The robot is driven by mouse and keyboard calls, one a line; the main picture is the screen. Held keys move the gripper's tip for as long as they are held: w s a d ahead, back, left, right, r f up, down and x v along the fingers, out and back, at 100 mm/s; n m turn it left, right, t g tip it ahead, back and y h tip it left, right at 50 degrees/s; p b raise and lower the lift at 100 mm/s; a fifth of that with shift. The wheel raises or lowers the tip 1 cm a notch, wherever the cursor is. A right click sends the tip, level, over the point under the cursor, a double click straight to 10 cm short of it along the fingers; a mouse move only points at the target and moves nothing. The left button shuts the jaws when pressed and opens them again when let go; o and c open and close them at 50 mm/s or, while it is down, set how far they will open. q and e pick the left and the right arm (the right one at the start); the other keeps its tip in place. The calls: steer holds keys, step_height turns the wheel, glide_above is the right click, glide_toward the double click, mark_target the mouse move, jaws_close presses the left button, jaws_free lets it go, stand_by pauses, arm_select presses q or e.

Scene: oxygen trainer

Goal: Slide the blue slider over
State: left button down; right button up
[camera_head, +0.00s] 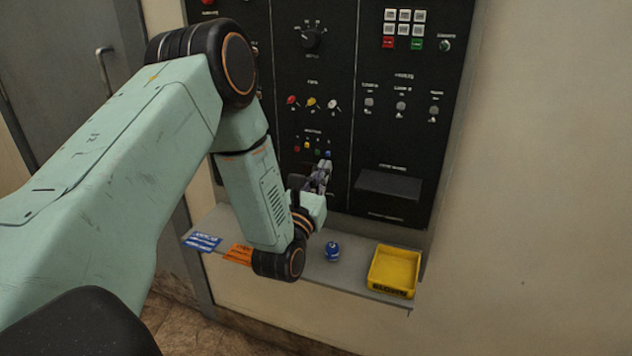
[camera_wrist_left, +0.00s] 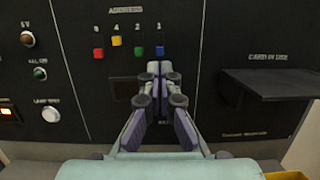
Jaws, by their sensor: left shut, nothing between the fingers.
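The blue slider (camera_wrist_left: 160,50) is the rightmost of a row of small coloured sliders on the black panel. It also shows in the head view (camera_head: 327,154), small, just above my left fingertips. My left gripper (camera_head: 324,166) is shut and empty in front of the panel. In the left wrist view, its fingertips (camera_wrist_left: 160,70) are right below the blue slider in the picture. I cannot tell whether they touch it. The yellow slider (camera_wrist_left: 116,41) sits higher than the red (camera_wrist_left: 98,53), green (camera_wrist_left: 138,51) and blue ones. My right gripper is not in view.
A card shelf (camera_head: 388,185) juts from the panel to the right. Below, a ledge (camera_head: 350,275) holds a blue round object (camera_head: 332,251), a yellow tray (camera_head: 394,270), and blue (camera_head: 202,242) and orange (camera_head: 238,253) labels. Knobs and switches cover the panel above.

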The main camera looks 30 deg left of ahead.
arm_select(q)
steer(key=shift+w+a, duration=0.15)
steer(key=shift+w, duration=0.15)
steer(key=shift+r, duration=1)
